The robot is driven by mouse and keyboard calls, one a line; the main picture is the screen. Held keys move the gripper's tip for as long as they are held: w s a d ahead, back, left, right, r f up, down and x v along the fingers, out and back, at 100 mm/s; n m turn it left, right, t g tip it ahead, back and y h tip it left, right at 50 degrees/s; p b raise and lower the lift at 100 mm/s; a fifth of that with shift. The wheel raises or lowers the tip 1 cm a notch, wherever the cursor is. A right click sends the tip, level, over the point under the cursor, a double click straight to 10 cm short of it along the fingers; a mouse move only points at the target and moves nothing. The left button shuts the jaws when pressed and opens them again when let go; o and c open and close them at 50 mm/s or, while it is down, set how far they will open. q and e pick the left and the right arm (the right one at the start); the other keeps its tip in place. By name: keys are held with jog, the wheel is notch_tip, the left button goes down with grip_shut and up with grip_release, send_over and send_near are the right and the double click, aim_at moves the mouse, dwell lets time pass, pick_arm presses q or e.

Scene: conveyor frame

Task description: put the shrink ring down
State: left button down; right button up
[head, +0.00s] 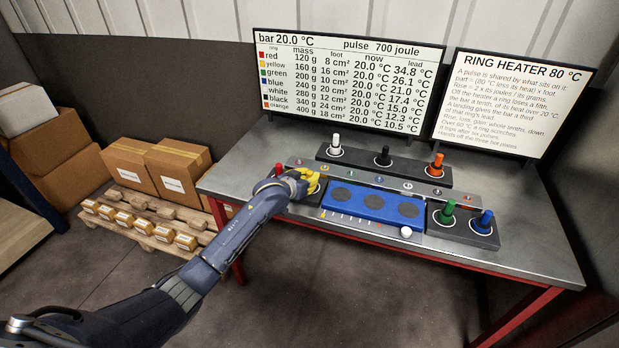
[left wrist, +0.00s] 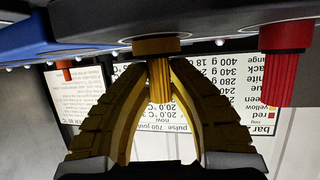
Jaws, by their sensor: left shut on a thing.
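My left gripper (head: 304,182) reaches in from the left over the bench's near left part. In the left wrist view, which looks upside down, its yellow fingers (left wrist: 160,85) are shut on the ribbed stem of a yellow piece (left wrist: 156,47), which has a wider flat collar. Whether that collar rests on the block behind or hangs clear of it I cannot tell. A red piece (head: 279,170) stands just left of the gripper and also shows in the left wrist view (left wrist: 284,75). My right gripper is not in view.
A blue plate (head: 335,209) with dark round pads lies right of the gripper. White (head: 335,145), black (head: 383,155) and orange (head: 436,164) pieces stand on the back block; green (head: 447,212) and blue (head: 485,222) ones at right. Two screens (head: 345,80) stand behind.

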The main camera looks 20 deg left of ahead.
pick_arm(q)
jog(key=c, duration=1.8)
grip_release()
jog(key=shift+f, duration=0.15)
jog(key=o, duration=0.5)
